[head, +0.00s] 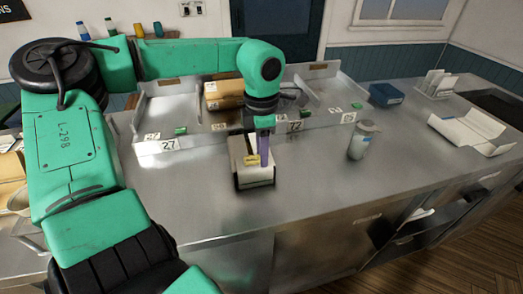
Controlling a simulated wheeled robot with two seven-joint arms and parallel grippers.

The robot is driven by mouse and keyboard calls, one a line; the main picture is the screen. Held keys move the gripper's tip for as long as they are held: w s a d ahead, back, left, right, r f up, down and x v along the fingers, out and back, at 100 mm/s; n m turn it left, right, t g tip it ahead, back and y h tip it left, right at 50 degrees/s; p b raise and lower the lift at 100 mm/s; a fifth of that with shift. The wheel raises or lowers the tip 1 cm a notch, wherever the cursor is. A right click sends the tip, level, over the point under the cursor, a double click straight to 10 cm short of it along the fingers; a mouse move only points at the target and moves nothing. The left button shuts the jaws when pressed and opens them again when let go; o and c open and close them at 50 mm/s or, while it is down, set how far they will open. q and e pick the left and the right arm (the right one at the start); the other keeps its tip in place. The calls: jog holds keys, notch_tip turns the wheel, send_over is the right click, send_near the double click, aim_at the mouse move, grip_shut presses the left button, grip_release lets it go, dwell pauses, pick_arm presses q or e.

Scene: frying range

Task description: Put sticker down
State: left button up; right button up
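My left gripper (260,150) points down over a small white box (257,175) with a dark lower edge on the steel counter. A purple upright piece (264,147) and a small yellow piece (252,160) show at the fingertips. I cannot tell whether either is held or is part of the gripper, or whether the fingers touch the box. No sticker can be made out for sure. White number labels, one reading 27 (168,145) and one reading 72 (295,126), show along the front of the metal tray. My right gripper is out of view.
The steel counter (310,190) is clear in front and to the right of the box. A shaker bottle (362,140), a blue container (386,95) and an open white carton (470,133) stand on the right. Brown packages (225,92) lie in the tray behind.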

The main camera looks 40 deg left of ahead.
pick_arm(q)
jog(key=shift+s+f, duration=0.3)
jog(key=shift+r+p, duration=0.65)
jog(key=shift+p, duration=0.25)
jog(key=r, duration=0.1)
jog(key=r+b, duration=0.1)
jog(key=r, duration=0.1)
jog(key=shift+w+a+r, duration=0.1)
jog(key=shift+w+a, duration=0.05)
jog(key=shift+w, duration=0.25)
notch_tip(320, 180, up, 9)
jog(key=shift+f+b, duration=0.2)
jog(key=shift+b, duration=0.1)
jog(key=shift+s, duration=0.1)
